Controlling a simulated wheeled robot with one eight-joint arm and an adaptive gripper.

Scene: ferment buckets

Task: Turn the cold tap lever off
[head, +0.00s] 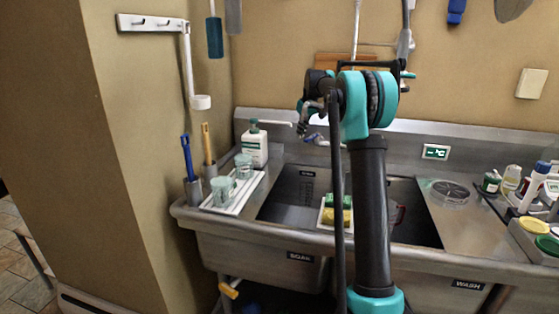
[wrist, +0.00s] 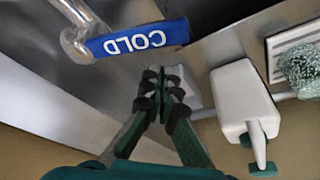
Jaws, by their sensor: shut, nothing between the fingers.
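The cold tap lever (wrist: 138,38) is a blue sleeve marked COLD, upside down in the wrist view, joined to a shiny metal tap body (wrist: 78,40) at its left. In the head view a small blue lever (head: 318,139) shows at the back of the sink, partly hidden by my arm. My gripper (wrist: 166,78) is shut and empty. In the wrist view its fingertips lie just below the lever's middle in the picture, with a small gap between them. Whether they touch is not clear. In the head view my gripper (head: 304,124) is beside the tap, partly hidden.
A white soap bottle (head: 254,148) stands left of the tap; it is close to my gripper in the wrist view (wrist: 240,95). A white rack (head: 258,178) with glasses is nearby. The sink basin (head: 290,200) holds a sponge caddy. Bottles crowd the right counter.

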